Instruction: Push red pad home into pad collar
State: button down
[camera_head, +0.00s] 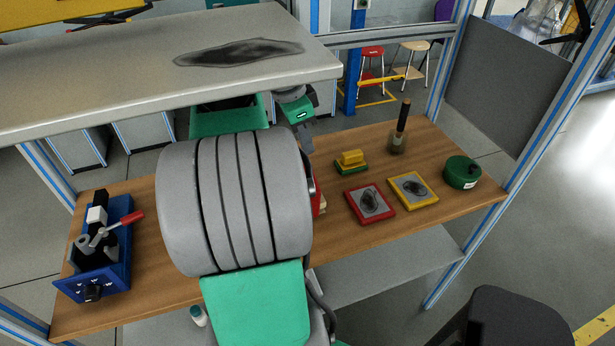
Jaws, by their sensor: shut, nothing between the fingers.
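My gripper (307,137) shows only in part behind my large grey arm joint, pointing down over the wooden bench; its fingertips are hidden. A red piece (320,203) with a pale edge peeks out at the right side of my arm, close below the gripper. It may be the red pad or part of its collar; I cannot tell which. Most of it is hidden, so I cannot see how a pad sits in the collar or whether the gripper touches it.
On the bench (343,240) lie a red-framed plate (370,204), a yellow-framed plate (413,190), a yellow block on a green base (351,160), a brush-like tool in a cup (398,140) and a green round tin (462,172). A blue fixture (118,270) stands left. A grey shelf (130,70) overhangs behind.

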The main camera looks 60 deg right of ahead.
jog(key=c, duration=2.2)
grip_release()
jog(key=c, duration=1.7)
grip_release()
